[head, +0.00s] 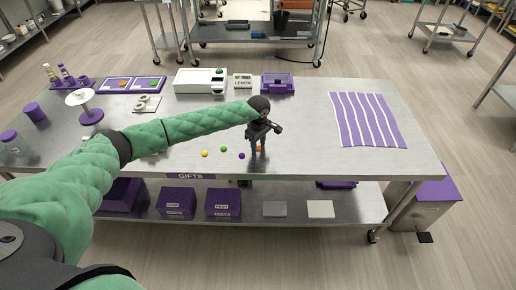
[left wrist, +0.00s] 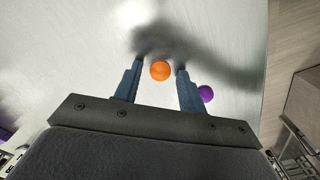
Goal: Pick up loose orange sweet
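The loose orange sweet (left wrist: 160,71) is a small round ball on the steel table. In the left wrist view it lies between the fingertips of my left gripper (left wrist: 161,68), with a gap on each side. The gripper is open and holds nothing. In the head view my left gripper (head: 258,146) points down at the table near its front edge, and a bit of the orange sweet (head: 259,149) shows by its fingertips, mostly hidden. My right gripper is not in view.
A purple sweet (head: 242,156) lies close by and also shows beside a finger in the left wrist view (left wrist: 206,93). Green (head: 223,149) and yellow (head: 205,154) sweets lie further left. A striped purple cloth (head: 367,120) lies at the right. A white machine (head: 200,80) stands behind.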

